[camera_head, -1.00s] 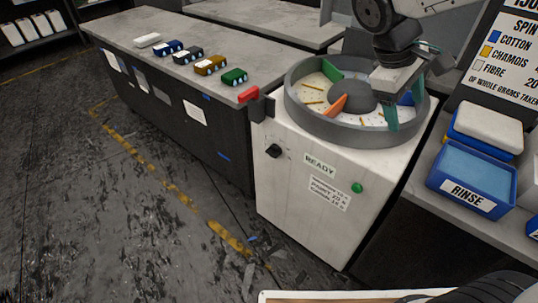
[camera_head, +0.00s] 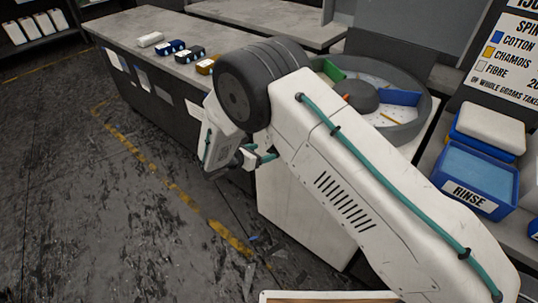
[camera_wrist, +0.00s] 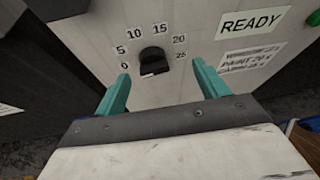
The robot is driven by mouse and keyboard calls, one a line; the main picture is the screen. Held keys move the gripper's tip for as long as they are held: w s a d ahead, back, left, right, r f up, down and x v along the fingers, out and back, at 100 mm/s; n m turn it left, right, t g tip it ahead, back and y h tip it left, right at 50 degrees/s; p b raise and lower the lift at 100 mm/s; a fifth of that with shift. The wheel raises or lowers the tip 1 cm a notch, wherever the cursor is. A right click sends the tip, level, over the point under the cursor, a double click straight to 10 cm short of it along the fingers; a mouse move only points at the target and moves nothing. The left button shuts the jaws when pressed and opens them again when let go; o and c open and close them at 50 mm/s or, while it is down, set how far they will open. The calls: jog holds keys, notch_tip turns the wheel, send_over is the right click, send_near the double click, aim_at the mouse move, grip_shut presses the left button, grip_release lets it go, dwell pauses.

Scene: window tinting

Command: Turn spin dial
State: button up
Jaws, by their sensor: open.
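The spin dial (camera_wrist: 153,62) is a black knob on the white front panel of the spin machine (camera_wrist: 192,75). Numbers from 0 to 25 arc over it, and a small pale mark shows at its lower edge. My gripper (camera_wrist: 161,70) is open, with one teal finger on each side below the dial. The fingers look apart from the knob; how far they are from the panel I cannot tell. In the head view my gripper (camera_head: 262,155) is at the machine's front left, and my arm hides the dial there.
A READY label (camera_wrist: 254,23) and a green button (camera_wrist: 314,18) are right of the dial. The machine's round drum (camera_head: 420,130) is open on top. A blue rinse tub (camera_head: 465,185) stands at right, and a grey bench (camera_head: 115,30) at left.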

jog(key=w+d+f+n, duration=0.1)
jog(key=w+d+f, duration=0.2)
jog(key=f, duration=0.3)
jog(key=shift+w+t, duration=0.4)
jog(key=shift+w, duration=0.5)
jog(key=c, duration=1)
